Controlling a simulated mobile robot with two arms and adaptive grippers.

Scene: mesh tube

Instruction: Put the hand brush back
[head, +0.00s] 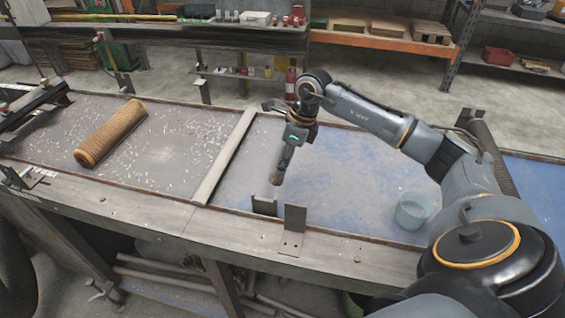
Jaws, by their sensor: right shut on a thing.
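My right gripper (289,151) is shut on the hand brush (280,172), which hangs down below it, slightly tilted, with its brownish lower end lowest. The brush is above the blue-grey right part of the bench top, just behind two upright metal plates, a small dark one (265,206) and a taller one (294,219), at the front edge. The gripper hides the upper part of the brush. I cannot tell whether the brush touches anything below. My left gripper is not in view.
A tan mesh tube (112,133) lies on the left part of the bench, among scattered white flecks. A raised strip (226,155) divides the bench top. A translucent blue tub (413,210) stands on the right, near my arm. Shelves (385,45) stand behind.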

